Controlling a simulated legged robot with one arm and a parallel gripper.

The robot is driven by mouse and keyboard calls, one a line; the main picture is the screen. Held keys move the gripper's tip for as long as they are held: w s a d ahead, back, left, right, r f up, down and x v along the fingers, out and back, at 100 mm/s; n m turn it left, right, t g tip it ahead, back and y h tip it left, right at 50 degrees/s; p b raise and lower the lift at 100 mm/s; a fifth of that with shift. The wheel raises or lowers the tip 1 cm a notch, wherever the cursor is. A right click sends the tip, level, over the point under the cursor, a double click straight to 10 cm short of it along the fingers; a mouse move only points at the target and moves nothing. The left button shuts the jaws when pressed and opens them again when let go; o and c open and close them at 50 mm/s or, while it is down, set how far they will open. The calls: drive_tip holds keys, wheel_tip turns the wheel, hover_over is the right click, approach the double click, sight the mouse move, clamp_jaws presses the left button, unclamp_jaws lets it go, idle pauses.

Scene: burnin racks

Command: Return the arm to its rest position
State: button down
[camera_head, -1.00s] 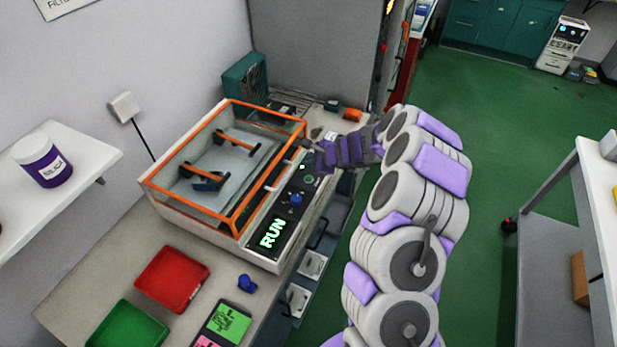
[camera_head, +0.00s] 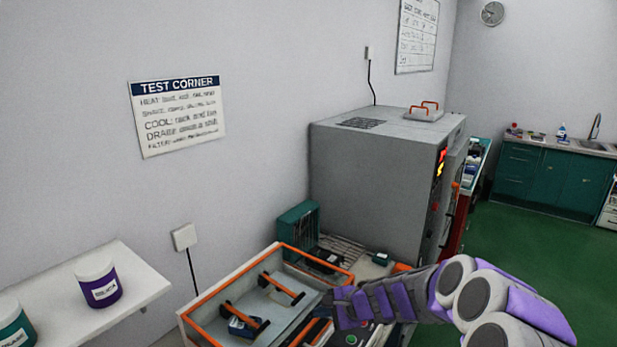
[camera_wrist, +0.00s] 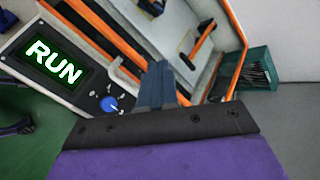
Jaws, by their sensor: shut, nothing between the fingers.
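My purple and grey arm reaches in from the lower right in the head view. My gripper (camera_head: 325,303) is over the right edge of the orange-framed machine (camera_head: 210,291). In the wrist view my gripper (camera_wrist: 158,68) shows its dark blue fingers shut together with nothing between them. The fingers point toward the machine's orange frame, close to its front panel. I cannot tell whether the fingers touch the machine.
A large grey cabinet (camera_head: 365,185) stands behind the machine. A teal slatted box (camera_head: 299,228) is next to it. Green floor (camera_head: 510,250) is open at the right.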

drive_tip(key=s+a+r+n+g, duration=0.1)
drive_tip(key=s+r+n+g, duration=0.15)
drive_tip(key=s, duration=0.45)
drive_tip(key=s+a+r+n+g+h, duration=0.1)
drive_tip(key=s+a+r+n, duration=0.2)
drive_tip(key=s, duration=0.4)
drive_tip(key=s+r+n+g, duration=0.1)
drive_tip(key=s+r+n, duration=0.25)
drive_tip(key=s, duration=0.45)
drive_tip(key=s+d+n+g+h, duration=0.1)
drive_tip(key=s+d+h, duration=0.1)
drive_tip(key=s+d, duration=0.2)
drive_tip(key=s+d+f+n+g+h, duration=0.1)
drive_tip(key=s+d, duration=0.4)
drive_tip(key=s, duration=0.6)
drive_tip(key=s+d+n+g+h+b, duration=0.1)
drive_tip(key=s+d+n+h, duration=0.1)
drive_tip(key=s+d+h, duration=0.2)
drive_tip(key=s+d, duration=0.1)
drive_tip(key=s, duration=0.2)
drive_tip(key=shift+s+f, duration=0.2)
drive_tip(key=shift+s, duration=0.1)
